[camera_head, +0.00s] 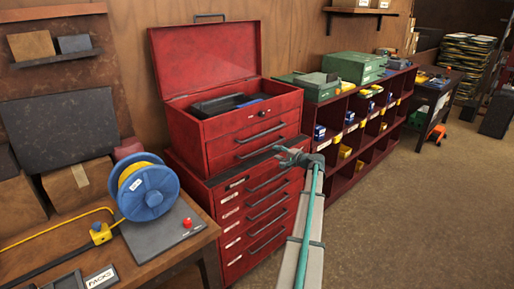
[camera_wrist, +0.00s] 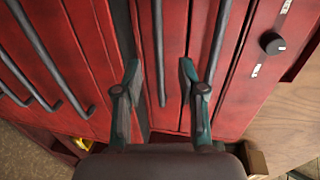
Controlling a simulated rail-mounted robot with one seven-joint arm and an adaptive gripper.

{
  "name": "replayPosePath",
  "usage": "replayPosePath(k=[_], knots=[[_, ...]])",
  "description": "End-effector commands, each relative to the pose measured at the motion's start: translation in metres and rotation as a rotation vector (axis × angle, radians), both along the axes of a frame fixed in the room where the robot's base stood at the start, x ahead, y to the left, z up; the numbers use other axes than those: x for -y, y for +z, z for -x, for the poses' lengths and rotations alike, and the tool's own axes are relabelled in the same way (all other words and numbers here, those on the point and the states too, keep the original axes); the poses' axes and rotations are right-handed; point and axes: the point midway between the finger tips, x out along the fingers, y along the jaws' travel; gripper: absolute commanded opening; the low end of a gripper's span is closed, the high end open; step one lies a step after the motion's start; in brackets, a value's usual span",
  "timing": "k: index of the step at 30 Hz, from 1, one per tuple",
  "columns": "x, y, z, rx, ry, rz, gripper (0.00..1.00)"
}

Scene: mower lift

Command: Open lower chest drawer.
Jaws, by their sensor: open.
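The red tool chest (camera_head: 238,128) sits on a red drawer cabinet, its lid raised. Its lower drawer has a dark bar handle (camera_head: 261,148) and looks shut. My gripper (camera_head: 288,156) is just in front of the seam between chest and cabinet, near the right end of that handle. In the wrist view the view is turned sideways. There my gripper (camera_wrist: 159,72) is open, with one finger on each side of a dark bar handle (camera_wrist: 158,40), which appears to be the lower chest drawer's. I cannot tell whether the fingers touch it.
The red cabinet (camera_head: 232,245) below has several shut drawers with protruding bar handles. A workbench with a blue cable reel (camera_head: 150,190) stands at the left. Red shelving (camera_head: 358,150) stands at the right. The floor (camera_head: 420,215) is clear at the front right.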

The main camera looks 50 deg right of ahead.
Motion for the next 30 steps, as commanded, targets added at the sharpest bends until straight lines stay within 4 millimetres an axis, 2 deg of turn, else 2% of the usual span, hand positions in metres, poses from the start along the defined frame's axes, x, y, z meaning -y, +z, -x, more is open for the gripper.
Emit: replayPosePath(k=[18, 24, 30], knots=[[0.014, -0.017, -0.089, -0.002, 0.001, 0.000, 0.40], [0.015, -0.021, -0.101, -0.002, 0.000, 0.002, 0.40], [0.015, -0.022, -0.102, -0.002, 0.001, 0.003, 0.40]])
